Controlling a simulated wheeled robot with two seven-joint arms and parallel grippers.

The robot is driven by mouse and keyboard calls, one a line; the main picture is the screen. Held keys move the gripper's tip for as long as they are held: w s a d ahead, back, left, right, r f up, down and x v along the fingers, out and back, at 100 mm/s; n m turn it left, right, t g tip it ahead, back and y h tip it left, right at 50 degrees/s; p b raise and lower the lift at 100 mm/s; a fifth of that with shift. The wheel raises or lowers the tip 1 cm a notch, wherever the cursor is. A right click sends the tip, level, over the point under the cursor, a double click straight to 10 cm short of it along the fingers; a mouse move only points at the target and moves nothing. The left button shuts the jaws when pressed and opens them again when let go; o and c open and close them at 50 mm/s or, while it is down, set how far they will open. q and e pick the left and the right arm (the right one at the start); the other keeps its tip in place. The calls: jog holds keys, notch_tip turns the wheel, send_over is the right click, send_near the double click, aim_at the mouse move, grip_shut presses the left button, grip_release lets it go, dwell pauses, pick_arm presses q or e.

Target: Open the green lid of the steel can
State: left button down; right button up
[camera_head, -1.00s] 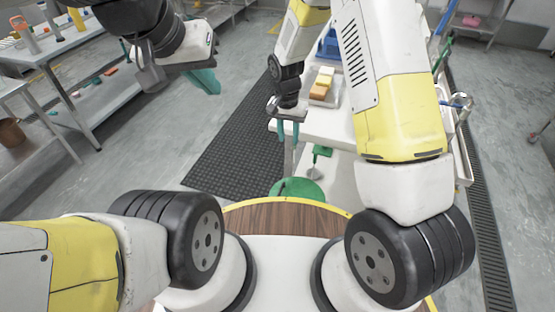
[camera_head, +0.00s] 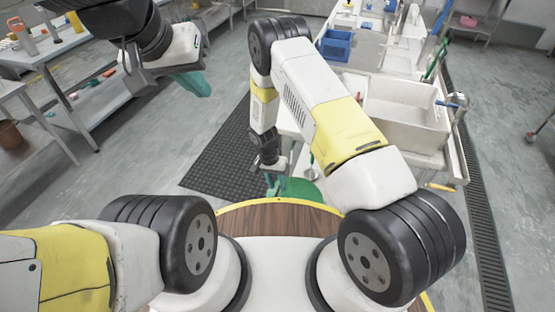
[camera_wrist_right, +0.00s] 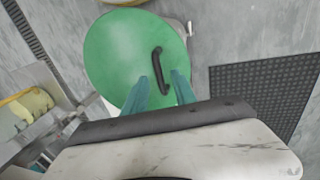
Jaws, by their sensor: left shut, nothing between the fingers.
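The green lid (camera_wrist_right: 112,62) is a round disc with a black curved handle (camera_wrist_right: 158,68) in the right wrist view. It also shows in the head view (camera_head: 305,191), just beyond the wooden edge of my base. In the head view my right gripper (camera_head: 275,186) is above the lid's left part. My left gripper (camera_head: 198,84) is shut and empty, high at the left.
A white table with a sink basin (camera_head: 405,110) and a blue bin (camera_head: 335,44) stands beyond my right arm. A black perforated mat (camera_head: 222,158) lies on the floor left of the lid. Metal shelves (camera_head: 75,100) stand at the left. Open floor lies between.

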jog(key=shift+f, duration=0.3)
grip_shut()
dwell(1.3)
